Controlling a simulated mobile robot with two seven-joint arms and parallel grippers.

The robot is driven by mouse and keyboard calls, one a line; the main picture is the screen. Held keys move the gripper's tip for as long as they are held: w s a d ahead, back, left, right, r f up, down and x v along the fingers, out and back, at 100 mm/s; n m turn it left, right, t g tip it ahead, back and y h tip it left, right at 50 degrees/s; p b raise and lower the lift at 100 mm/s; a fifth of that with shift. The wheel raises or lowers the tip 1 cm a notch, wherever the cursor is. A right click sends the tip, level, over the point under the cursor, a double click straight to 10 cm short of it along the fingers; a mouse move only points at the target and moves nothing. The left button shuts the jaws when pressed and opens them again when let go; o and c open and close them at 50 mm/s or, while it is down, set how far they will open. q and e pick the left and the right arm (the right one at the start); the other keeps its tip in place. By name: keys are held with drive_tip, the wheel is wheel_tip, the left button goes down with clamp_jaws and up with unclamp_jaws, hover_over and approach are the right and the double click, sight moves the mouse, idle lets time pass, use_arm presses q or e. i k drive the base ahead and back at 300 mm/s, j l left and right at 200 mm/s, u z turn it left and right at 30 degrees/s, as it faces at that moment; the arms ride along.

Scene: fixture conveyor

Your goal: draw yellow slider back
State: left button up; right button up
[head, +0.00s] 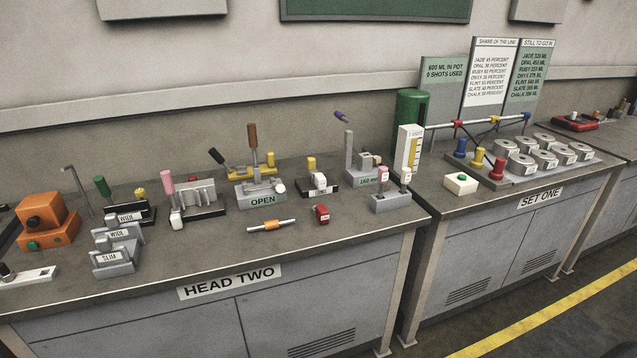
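Several yellow parts show in the head view, and I cannot tell which one is the yellow slider. A yellow piece (494,119) sits on the white bar (475,122) between a red piece (457,124) and a blue piece (526,115). A yellow knob (311,163) tops a small black and white fixture. A yellow-topped post (479,156) stands between blue and red posts. Another yellow knob (140,193) is on a dark fixture at the left. A yellow part (240,172) lies behind the OPEN block (263,199). Neither of my grippers is in view.
The HEAD TWO bench (350,236) holds several fixtures, with bare top along its front edge. A small red block (321,214) and an orange-banded rod (264,227) lie there. A gap separates it from the SET ONE bench (480,203), which holds grey ring blocks (522,163).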

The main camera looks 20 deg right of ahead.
sight(311, 161)
drive_tip(key=i+l+z, duration=0.1)
drive_tip(key=l, duration=0.3)
drive_tip(key=i+l, duration=0.15)
drive_tip(key=l, duration=0.2)
drive_tip(key=i+l+z, duration=0.15)
drive_tip(key=l, duration=0.2)
drive_tip(key=i+l, duration=0.1)
drive_tip(key=l, duration=0.3)
drive_tip(key=i+l+z, duration=0.15)
drive_tip(key=l, duration=0.2)
